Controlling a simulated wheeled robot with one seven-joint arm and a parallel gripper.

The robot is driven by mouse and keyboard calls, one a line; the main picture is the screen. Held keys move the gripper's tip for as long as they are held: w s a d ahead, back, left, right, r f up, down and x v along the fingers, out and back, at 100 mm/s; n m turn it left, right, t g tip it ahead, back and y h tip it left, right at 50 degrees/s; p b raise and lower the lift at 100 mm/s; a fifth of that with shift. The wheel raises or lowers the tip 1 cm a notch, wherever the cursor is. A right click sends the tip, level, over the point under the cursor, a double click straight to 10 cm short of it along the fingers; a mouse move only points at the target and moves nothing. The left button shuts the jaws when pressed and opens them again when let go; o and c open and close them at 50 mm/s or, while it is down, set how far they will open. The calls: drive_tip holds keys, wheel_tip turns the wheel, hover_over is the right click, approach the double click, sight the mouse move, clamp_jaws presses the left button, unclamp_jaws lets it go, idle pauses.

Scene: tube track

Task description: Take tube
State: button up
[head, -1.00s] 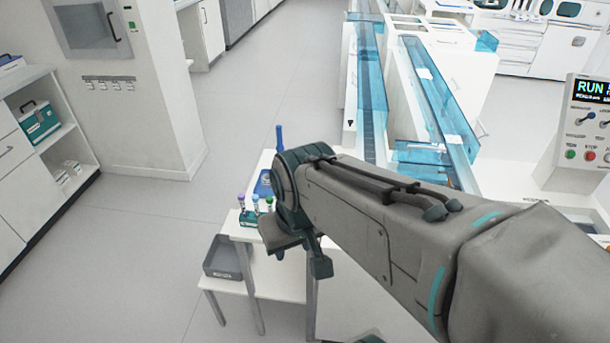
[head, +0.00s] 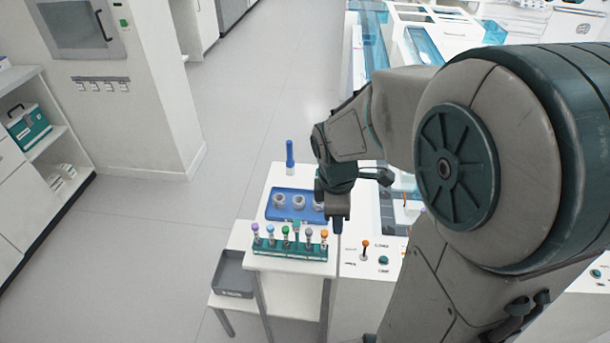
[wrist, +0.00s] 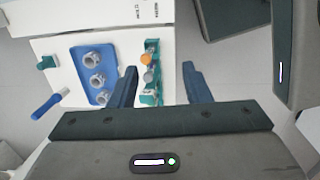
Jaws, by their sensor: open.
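A green rack (head: 285,250) holds an upright row of several tubes with caps. A purple-capped tube (head: 256,231) is at its left end and an orange-capped tube (head: 323,237) at its right end. My gripper (head: 337,226) points down close to the rack's right end. In the wrist view my gripper (wrist: 160,68) is open. The orange cap (wrist: 146,58) and a grey cap (wrist: 148,77) show between the fingers, nearer the left one. The left finger hides part of the rack's surroundings, and the palm cuts off the rack's lower end.
A blue tray (head: 275,215) with grey round holders lies behind the rack. A blue upright object (head: 290,156) stands behind it. A grey bin (head: 234,272) sits lower left. Open floor lies left.

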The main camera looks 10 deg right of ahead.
sight(325, 232)
drive_tip(key=w+f+n, duration=0.1)
drive_tip(key=f+n, duration=0.2)
drive_tip(key=w+f+n, duration=0.2)
drive_tip(key=f+n, duration=0.1)
drive_tip(key=f, duration=0.1)
drive_tip(key=w+f+n+y, duration=0.1)
drive_tip(key=f+n, duration=0.1)
drive_tip(key=f, duration=0.2)
drive_tip(key=shift+w+a+f+n+g+p, duration=0.1)
drive_tip(key=shift+w+a+n+g+p, duration=0.1)
drive_tip(key=shift+a+n+g+p, duration=0.15)
drive_tip(key=shift+w+a+f, duration=0.1)
drive_tip(key=shift+w+f, duration=0.05)
drive_tip(key=shift+f, duration=1.15)
drive_tip(key=shift+w+a+f, duration=0.1)
drive_tip(key=shift+w+f, duration=0.05)
drive_tip(key=shift+f, duration=1.15)
drive_tip(key=shift+c, duration=0.3)
drive_tip(key=c, duration=0.8)
